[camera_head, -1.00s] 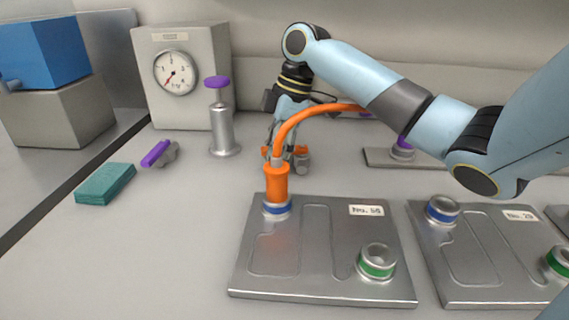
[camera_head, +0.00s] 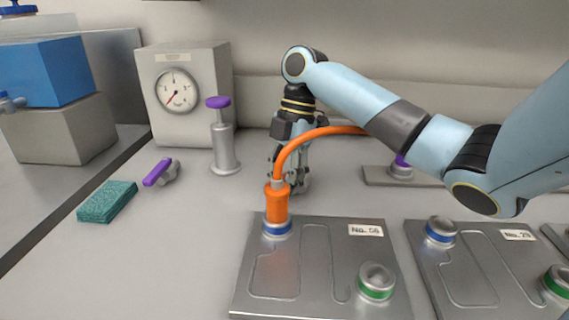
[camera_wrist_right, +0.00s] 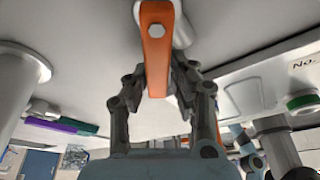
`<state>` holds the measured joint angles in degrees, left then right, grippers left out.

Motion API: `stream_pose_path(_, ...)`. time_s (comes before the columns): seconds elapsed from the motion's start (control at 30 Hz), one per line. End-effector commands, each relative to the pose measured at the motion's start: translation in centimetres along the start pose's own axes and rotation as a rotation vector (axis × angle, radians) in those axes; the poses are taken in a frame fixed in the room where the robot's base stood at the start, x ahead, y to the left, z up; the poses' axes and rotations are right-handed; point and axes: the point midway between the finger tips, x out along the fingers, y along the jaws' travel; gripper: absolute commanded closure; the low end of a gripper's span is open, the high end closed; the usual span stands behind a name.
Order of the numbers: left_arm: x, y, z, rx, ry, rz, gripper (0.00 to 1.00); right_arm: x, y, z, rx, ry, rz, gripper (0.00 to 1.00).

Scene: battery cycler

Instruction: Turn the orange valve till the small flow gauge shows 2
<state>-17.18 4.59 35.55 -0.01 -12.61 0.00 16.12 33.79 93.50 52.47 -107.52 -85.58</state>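The orange valve handle (camera_wrist_right: 156,45) shows in the right wrist view as a flat bar with a bolt, running between the fingers of my right gripper (camera_wrist_right: 163,72). The fingers lie along both sides of it and look closed on it. In the head view my right gripper (camera_head: 290,182) points down behind the orange hose, and the valve is hidden there. The round gauge (camera_head: 177,90) sits on a grey box at the back left. Its red needle points to the lower left, near the low end of the scale. My left gripper is out of view.
An orange hose (camera_head: 283,165) arches from its plug on the metal plate (camera_head: 318,290) in front of the gripper. A purple-topped post (camera_head: 223,150), a purple-handled valve (camera_head: 160,173) and a teal sponge (camera_head: 106,202) stand left. A second plate (camera_head: 480,275) lies right.

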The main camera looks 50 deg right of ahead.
Motion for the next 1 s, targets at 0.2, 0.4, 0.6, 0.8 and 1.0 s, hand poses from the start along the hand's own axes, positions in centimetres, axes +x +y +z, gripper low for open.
stream_pose_path(0.2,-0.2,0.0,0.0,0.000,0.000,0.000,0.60,-0.1,-0.1,0.0,-0.011,-0.001,-0.005,0.78)
stream_pose_path(0.4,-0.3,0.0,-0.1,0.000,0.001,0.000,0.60,0.0,-0.3,0.0,-0.036,-0.001,-0.012,0.74)
stream_pose_path(0.6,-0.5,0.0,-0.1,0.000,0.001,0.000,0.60,-0.2,-0.2,0.0,-0.035,-0.001,-0.011,0.74)
stream_pose_path(0.8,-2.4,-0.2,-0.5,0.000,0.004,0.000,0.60,-2.4,-0.2,-0.1,-0.035,-0.002,-0.010,0.74)
stream_pose_path(1.0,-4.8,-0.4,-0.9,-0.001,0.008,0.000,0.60,-5.1,-0.1,-0.1,-0.036,-0.001,-0.010,0.74)
